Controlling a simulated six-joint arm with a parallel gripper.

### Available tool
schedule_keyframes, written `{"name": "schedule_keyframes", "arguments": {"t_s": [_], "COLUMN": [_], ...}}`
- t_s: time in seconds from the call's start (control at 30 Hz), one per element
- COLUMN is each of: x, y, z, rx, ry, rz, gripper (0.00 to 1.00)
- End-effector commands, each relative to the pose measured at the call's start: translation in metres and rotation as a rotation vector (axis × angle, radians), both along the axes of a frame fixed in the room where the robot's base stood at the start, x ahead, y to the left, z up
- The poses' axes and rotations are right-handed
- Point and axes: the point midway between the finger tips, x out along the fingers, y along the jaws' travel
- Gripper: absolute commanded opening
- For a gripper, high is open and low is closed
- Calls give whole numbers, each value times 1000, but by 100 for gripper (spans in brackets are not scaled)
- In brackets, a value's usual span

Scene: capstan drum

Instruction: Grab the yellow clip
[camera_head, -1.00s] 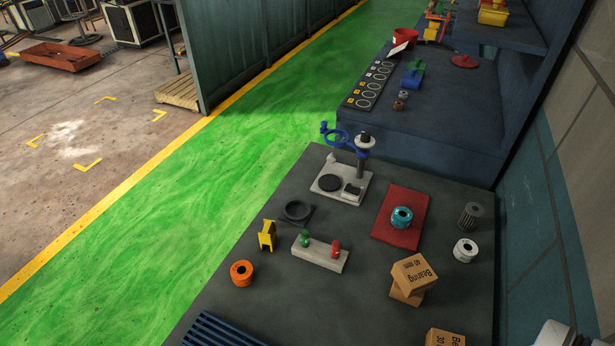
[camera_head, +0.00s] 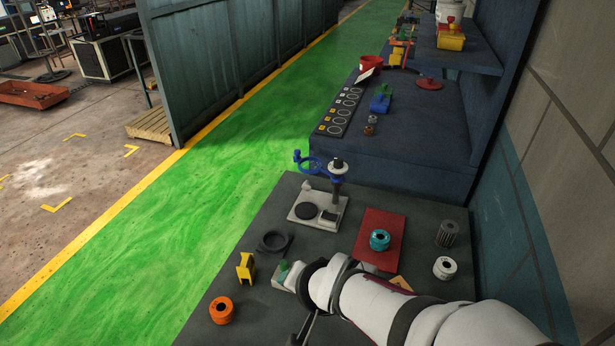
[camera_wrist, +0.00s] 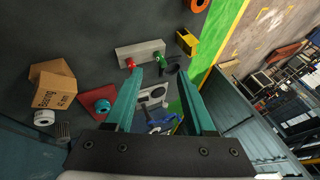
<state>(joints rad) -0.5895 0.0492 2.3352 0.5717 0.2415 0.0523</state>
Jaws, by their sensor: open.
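The yellow clip (camera_head: 245,267) stands upright on the dark grey table, at its left side. In the wrist view the yellow clip (camera_wrist: 187,42) lies above and a little right of my fingertips, apart from them. My gripper (camera_wrist: 159,78) has two teal fingers spread apart with nothing between them. In the head view my white arm reaches in from the lower right, and its end is to the right of the clip. The fingers are mostly hidden there by the arm.
A grey block (camera_wrist: 140,53) with a green and a red knob lies beside the clip, partly behind my arm in the head view. An orange ring (camera_head: 222,310) is in front of the clip, and a black ring holder (camera_head: 274,243) is behind it.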

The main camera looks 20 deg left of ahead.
Motion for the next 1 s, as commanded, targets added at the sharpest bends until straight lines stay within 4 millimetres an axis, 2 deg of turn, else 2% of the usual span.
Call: {"name": "schedule_keyframes", "arguments": {"t_s": [0.03, 0.1, 0.2, 0.23, 0.3, 0.4, 0.47, 0.57, 0.7, 0.8, 1.0], "x": [9, 17, 5, -1, -16, -32, -34, -17, 22, 43, 69], "y": [43, 91, 130, 136, 144, 147, 148, 150, 158, 164, 170], "z": [-20, -45, -79, -86, -99, -106, -108, -115, -131, -140, -149], "rx": [-5, -38, -145, -180, -257, -331, -353, -361, -360, -359, -358], "ry": [-80, -233, -455, -519, -646, -766, -800, -812, -810, -810, -810], "rz": [21, 11, 4, 7, 17, 34, 37, 32, 31, 33, 34], "gripper": [55, 55, 55, 55, 55, 55, 55, 55, 55, 55, 55]}}
